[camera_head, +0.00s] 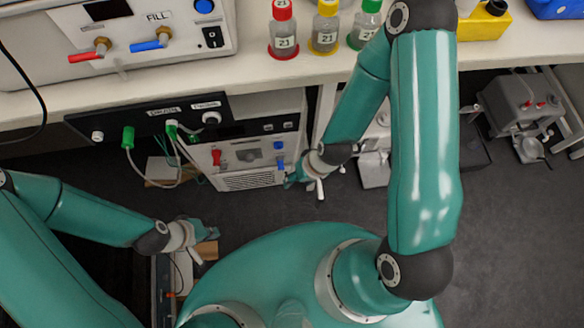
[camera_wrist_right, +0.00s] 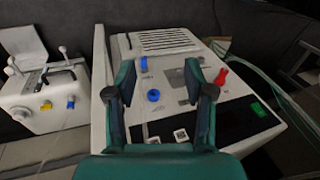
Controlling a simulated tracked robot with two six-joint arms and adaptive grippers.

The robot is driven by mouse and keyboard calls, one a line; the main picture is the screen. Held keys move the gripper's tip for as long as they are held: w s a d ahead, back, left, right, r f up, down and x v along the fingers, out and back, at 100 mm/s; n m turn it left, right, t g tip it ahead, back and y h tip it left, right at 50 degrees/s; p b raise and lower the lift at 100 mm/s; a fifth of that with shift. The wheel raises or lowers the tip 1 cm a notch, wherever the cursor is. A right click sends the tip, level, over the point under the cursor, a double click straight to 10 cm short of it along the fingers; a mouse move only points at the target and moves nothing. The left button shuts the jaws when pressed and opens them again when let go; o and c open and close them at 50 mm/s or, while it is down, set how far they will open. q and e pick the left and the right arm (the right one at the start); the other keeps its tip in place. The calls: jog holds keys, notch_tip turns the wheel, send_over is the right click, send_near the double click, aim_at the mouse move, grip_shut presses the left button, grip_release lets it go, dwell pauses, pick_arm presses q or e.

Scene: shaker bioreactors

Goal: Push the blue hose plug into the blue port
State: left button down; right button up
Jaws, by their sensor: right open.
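The white machine under the bench (camera_head: 252,176) has a front panel with two blue fittings. The elongated one, which looks like the blue hose plug (camera_wrist_right: 143,64), is nearer the vent grille; it also shows in the head view (camera_head: 280,163). The round blue ring, which looks like the blue port (camera_wrist_right: 153,95), is on the same panel. My right gripper (camera_wrist_right: 165,88) is open and empty in front of this panel, with both blue fittings between its fingers in the picture. My left gripper (camera_head: 210,236) is low at the left, away from the machine; its fingers are unclear.
A red fitting (camera_wrist_right: 222,75) sits on the same panel, beside my right gripper's right finger. Another white device (camera_wrist_right: 45,100) stands to the left in the wrist view. The bench above (camera_head: 262,75) carries several bottles. Hoses hang at the black panel (camera_head: 150,115).

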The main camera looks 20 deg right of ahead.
aim_at(281, 165)
jog(key=w+f+t+b, duration=0.1)
jog(key=w+f+b, duration=0.4)
jog(key=f+b, duration=0.2)
jog(key=w+d+f+m+t+h+b, duration=0.1)
jog(key=w+f+b, duration=0.4)
jog(key=f+b, duration=0.3)
jog(key=w+f+t+h+b, duration=0.1)
jog(key=w+f+b, duration=0.4)
jog(key=f+b, duration=0.3)
jog(key=shift+w+d+f, duration=0.15)
jog(key=shift+w+f, duration=0.15)
jog(key=shift+f, duration=0.1)
jog(key=shift+w+f+b, duration=0.35)
jog(key=shift+f, duration=0.25)
grip_shut()
grip_release()
jog(key=shift+r, duration=0.1)
